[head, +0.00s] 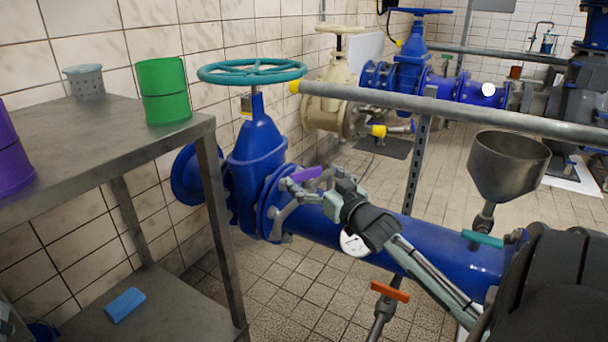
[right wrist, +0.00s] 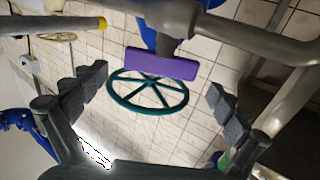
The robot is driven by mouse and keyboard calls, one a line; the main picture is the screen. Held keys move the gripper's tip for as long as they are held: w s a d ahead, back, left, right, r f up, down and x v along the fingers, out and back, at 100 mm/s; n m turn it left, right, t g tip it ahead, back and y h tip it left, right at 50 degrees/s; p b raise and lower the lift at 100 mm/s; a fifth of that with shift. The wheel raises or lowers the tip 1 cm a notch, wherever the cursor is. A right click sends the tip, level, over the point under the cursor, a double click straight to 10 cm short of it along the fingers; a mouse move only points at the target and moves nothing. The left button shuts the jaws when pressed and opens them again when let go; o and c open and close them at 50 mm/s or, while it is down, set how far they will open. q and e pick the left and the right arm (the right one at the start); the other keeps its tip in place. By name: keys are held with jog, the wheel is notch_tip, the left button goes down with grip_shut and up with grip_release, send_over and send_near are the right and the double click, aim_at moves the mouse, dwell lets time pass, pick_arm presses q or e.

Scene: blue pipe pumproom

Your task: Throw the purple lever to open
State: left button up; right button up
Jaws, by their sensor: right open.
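The purple lever (head: 308,174) is on the blue pipe, just right of the blue valve, partly hidden by my right gripper (head: 318,187). In the right wrist view the lever (right wrist: 160,64) is a flat purple bar on a grey stem. There it lies ahead of and between the two spread fingers of my right gripper (right wrist: 157,82), with a gap to each finger. My right gripper is open and empty. I cannot tell whether it touches the lever.
A teal handwheel (head: 252,71) tops the blue valve (head: 257,145) behind the lever. A metal shelf (head: 90,130) stands at left with a green container (head: 163,90). A grey rail (head: 450,110) crosses behind my right arm. A steel funnel (head: 505,165) is at right.

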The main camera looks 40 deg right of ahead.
aim_at(308, 172)
pick_arm(q)
jog(key=shift+s+a+r+t, duration=0.1)
jog(key=shift+a+r+t, duration=0.05)
jog(key=shift+r+t, duration=0.35)
pick_arm(e)
jog(key=shift+x, duration=1.55)
jog(key=shift+c, duration=0.6)
jog(key=c, duration=1)
jog(key=shift+c, duration=0.2)
